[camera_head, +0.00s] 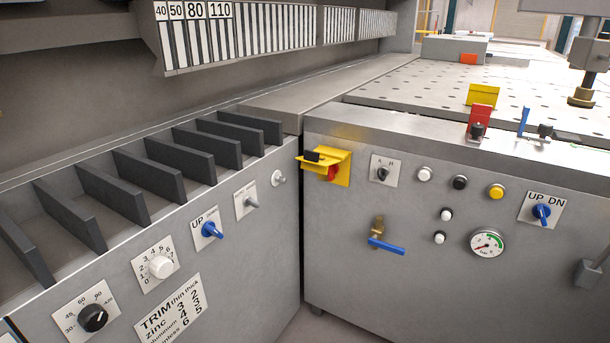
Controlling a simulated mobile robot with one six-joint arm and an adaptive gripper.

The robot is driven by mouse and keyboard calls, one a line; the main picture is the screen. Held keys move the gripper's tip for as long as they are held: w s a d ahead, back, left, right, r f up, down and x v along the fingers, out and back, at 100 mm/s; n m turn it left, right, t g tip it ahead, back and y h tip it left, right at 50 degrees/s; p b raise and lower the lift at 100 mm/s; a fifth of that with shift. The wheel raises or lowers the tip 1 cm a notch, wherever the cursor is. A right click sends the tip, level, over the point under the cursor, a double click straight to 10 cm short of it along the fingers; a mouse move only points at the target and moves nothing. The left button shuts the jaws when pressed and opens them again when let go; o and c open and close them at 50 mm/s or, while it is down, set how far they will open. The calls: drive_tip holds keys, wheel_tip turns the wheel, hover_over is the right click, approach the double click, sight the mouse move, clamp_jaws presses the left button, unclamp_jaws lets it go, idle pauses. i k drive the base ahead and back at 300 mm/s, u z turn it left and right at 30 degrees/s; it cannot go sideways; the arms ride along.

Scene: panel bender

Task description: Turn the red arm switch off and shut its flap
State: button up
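The red arm switch (478,131) sits on the top surface of the right-hand cabinet, near its front edge. It is a small dark switch, and its lever position is too small to tell. Its red flap (481,113) stands raised behind it, so it is open. My gripper is not in view.
A blue flap (524,121) stands just right of the red one, beside a small dark switch (545,130); a yellow flap (483,95) stands behind. A yellow box with a red knob (332,172) juts from the cabinet front. A grey post with a brass foot (582,97) stands at right.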

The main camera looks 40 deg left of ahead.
sight(334, 169)
drive_tip(key=u, duration=1.25)
drive_tip(key=i, duration=0.6)
drive_tip(key=z, duration=0.05)
drive_tip(key=k, duration=0.6)
drive_tip(key=z, duration=0.05)
